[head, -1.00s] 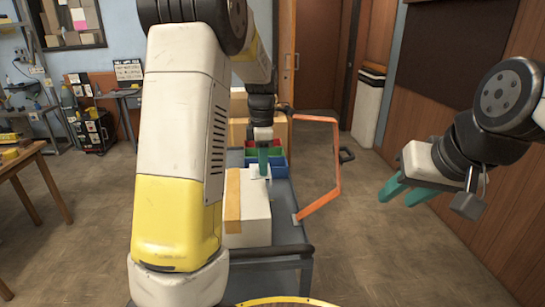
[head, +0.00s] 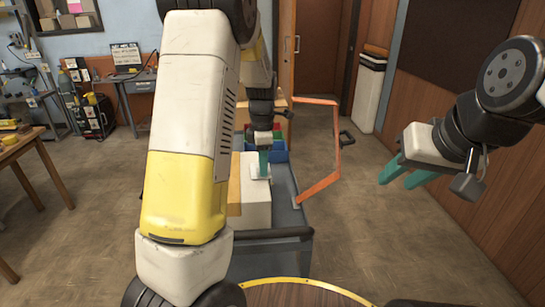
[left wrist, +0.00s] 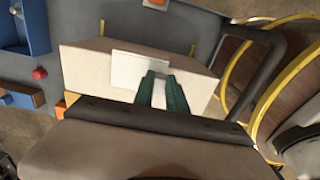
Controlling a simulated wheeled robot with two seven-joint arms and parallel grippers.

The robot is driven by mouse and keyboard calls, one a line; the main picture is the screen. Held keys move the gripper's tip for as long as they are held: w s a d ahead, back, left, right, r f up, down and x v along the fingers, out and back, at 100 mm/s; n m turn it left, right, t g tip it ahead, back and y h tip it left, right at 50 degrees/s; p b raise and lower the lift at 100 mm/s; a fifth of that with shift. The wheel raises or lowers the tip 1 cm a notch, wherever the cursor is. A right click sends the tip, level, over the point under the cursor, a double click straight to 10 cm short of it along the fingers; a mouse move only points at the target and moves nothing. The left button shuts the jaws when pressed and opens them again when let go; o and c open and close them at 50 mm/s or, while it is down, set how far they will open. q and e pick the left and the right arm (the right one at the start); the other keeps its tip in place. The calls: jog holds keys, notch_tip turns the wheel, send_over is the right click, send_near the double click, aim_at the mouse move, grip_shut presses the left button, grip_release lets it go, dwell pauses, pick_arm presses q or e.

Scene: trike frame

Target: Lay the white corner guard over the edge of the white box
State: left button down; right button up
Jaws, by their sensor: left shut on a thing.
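The white box (head: 257,212) stands on the grey cart, with a tan strip along its left side in the head view. It also shows in the left wrist view (left wrist: 88,72). My left gripper (head: 264,163) is shut on the white corner guard (head: 259,173), over the box's right part. In the left wrist view the guard (left wrist: 138,70) is a pale plate at the green fingertips (left wrist: 162,90), in front of the box. I cannot tell whether it touches the box. My right gripper (head: 405,174) is open and empty, off to the right of the cart.
The grey cart (head: 290,220) has an orange frame (head: 321,188) on its right. Blue, green and red bins (head: 280,150) sit beyond the box. A wooden table (head: 20,150) stands at left. The floor right of the cart is clear.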

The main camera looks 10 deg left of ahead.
pick_arm(q)
jog(key=c, duration=1.3)
grip_release()
jog(key=shift+o, duration=0.2)
